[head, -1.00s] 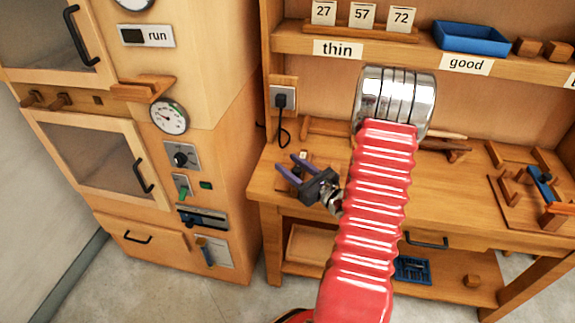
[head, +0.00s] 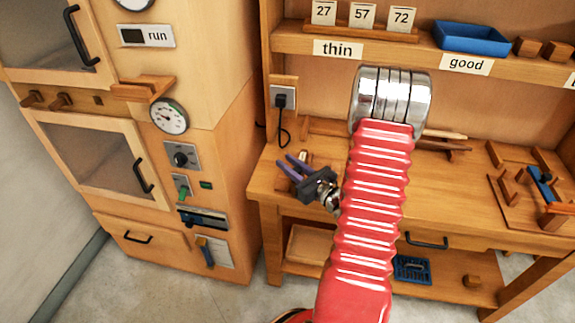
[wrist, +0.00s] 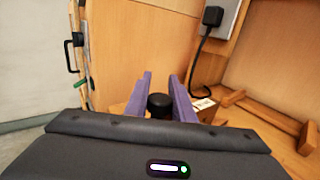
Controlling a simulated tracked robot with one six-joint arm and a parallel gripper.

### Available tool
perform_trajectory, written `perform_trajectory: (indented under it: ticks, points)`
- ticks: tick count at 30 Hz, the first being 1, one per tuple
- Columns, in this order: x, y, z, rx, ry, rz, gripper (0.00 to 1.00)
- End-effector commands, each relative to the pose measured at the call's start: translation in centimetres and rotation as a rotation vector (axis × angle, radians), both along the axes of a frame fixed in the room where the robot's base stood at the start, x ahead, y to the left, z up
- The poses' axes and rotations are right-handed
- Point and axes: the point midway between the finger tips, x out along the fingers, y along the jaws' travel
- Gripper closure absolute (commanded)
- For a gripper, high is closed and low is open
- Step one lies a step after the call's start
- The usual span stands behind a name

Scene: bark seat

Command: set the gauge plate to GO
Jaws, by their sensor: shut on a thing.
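My gripper (head: 284,160) is over the left end of the workbench, with its purple fingers pointing up and left in the head view. In the wrist view its fingers (wrist: 160,100) stand on both sides of a round black knob (wrist: 160,105) and are shut on it. The knob does not show clearly in the head view. A small wooden piece with a white label (head: 303,157) lies just beyond the fingers; the label (wrist: 203,103) also shows right of them in the wrist view. I cannot tell the gauge plate or its setting for sure; the fingers may hide it.
A wooden cabinet (head: 225,130) with dials and switches stands left of the bench (head: 440,190). A black plug and cord (head: 282,100) hang on the back wall. A wooden fixture (head: 515,200) lies at the right. My red arm hides the bench middle.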

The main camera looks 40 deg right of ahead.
Motion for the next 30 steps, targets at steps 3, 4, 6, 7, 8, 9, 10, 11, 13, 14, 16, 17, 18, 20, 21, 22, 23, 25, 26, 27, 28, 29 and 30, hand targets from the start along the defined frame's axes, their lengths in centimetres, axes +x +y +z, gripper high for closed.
perform_trajectory:
  ticks: [3, 4, 6, 7, 8, 9, 10, 11, 13, 14, 16, 17, 18, 20, 21, 22, 23, 25, 26, 27, 28, 29, 30]
  points:
    - [0.0, 0.0, 0.0, 0.0, 0.0, 0.0, 1.0]
    - [0.0, 0.0, 0.0, 0.0, 0.0, 0.0, 1.0]
    - [0.0, 0.0, 0.0, 0.0, 0.0, 0.0, 1.0]
    - [0.0, 0.0, 0.0, 0.0, 0.0, 0.0, 1.0]
    - [0.0, 0.0, 0.0, 0.0, 0.0, 0.0, 1.0]
    - [0.0, 0.0, 0.0, 0.0, 0.0, 0.0, 1.0]
    - [0.0, 0.0, 0.0, 0.0, 0.0, 0.0, 1.0]
    - [0.1, -0.1, 0.0, 0.0, 0.0, 0.0, 1.0]
    - [0.3, -0.4, 0.0, -0.001, 0.0, 0.0, 1.0]
    - [0.4, -0.6, 0.0, -0.001, 0.0, 0.0, 1.0]
    - [0.9, -1.2, 0.0, -0.001, -0.001, 0.0, 1.0]
    - [1.2, -1.5, 0.0, -0.002, -0.001, 0.0, 1.0]
    - [1.5, -2.0, 0.0, -0.003, -0.002, 0.0, 1.0]
    - [2.0, -2.7, 0.0, -0.002, -0.001, 0.0, 1.0]
    - [2.4, -3.1, 0.0, -0.002, 0.0, 0.0, 1.0]
    - [2.6, -3.4, 0.0, -0.003, -0.001, 0.0, 1.0]
    - [2.8, -3.7, 0.0, -0.002, -0.001, 0.0, 1.0]
    - [3.1, -4.1, 0.0, -0.001, -0.001, 0.0, 1.0]
    - [3.2, -4.2, 0.0, -0.001, -0.001, 0.0, 1.0]
    - [3.3, -4.3, 0.0, -0.001, 0.0, 0.0, 1.0]
    - [3.3, -4.4, 0.0, -0.001, 0.0, -0.001, 1.0]
    - [3.3, -4.4, 0.0, -0.001, 0.0, -0.001, 1.0]
    - [3.3, -4.5, 0.0, -0.001, 0.0, -0.002, 1.0]
